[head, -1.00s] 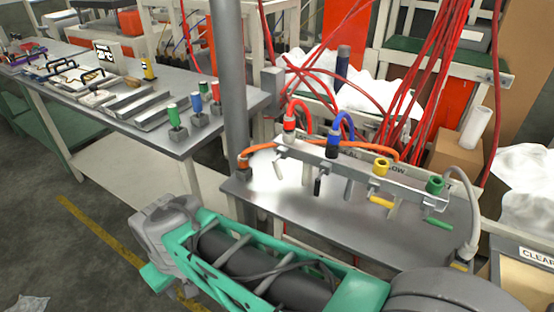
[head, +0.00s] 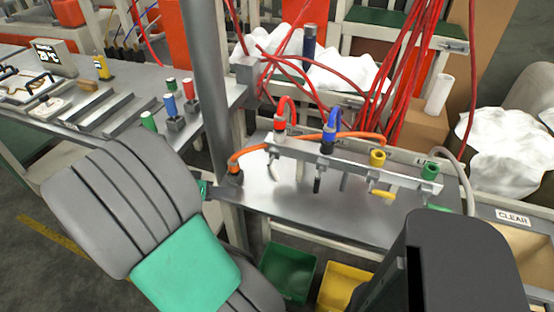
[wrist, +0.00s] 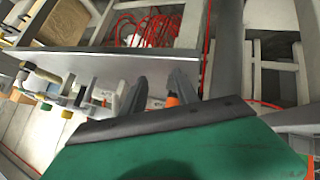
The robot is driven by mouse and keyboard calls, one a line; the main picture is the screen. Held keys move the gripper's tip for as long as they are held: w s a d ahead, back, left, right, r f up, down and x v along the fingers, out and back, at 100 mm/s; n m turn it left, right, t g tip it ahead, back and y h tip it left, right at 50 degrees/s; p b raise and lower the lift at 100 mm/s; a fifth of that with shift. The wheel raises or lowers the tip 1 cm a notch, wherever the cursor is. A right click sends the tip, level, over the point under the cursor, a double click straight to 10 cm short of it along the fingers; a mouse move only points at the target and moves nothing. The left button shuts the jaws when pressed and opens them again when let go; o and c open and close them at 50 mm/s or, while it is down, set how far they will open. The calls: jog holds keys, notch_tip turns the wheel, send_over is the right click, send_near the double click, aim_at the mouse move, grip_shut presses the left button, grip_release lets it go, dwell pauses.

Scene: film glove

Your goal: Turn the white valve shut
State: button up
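The manifold rail (head: 350,165) stands over a grey metal bench in the head view, with red, blue, yellow and green couplings on top. A pale lever, which looks like the white valve (head: 274,170), hangs below the red coupling. Black, yellow and green levers hang farther right. In the wrist view my gripper (wrist: 158,92) has two dark fingers apart with a gap between them. An orange hose end (wrist: 171,101) shows by the right finger, and small white parts lie left of the fingers. I cannot tell whether the gripper touches the valve.
A grey post (head: 208,80) stands left of the manifold. An orange hose (head: 250,151) loops along the rail. Green (head: 288,272) and yellow (head: 345,285) bins sit below the bench. Red cables (head: 405,70) hang behind. Another bench with tools (head: 75,125) is at left.

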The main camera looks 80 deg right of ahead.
jog(key=s+d+r+m+g, duration=0.1)
jog(key=s+d, duration=0.2)
jog(key=s, duration=0.2)
jog(key=s+d+r+m+g, duration=0.1)
jog(key=s+d+m+g, duration=0.1)
jog(key=s, duration=0.3)
jog(key=s+d+r+m+g+h, duration=0.1)
jog(key=s+d+m+g, duration=0.1)
jog(key=s+d, duration=0.2)
jog(key=shift+s+p, duration=0.4)
jog(key=shift+s, duration=0.05)
jog(key=shift+c, duration=0.2)
grip_shut()
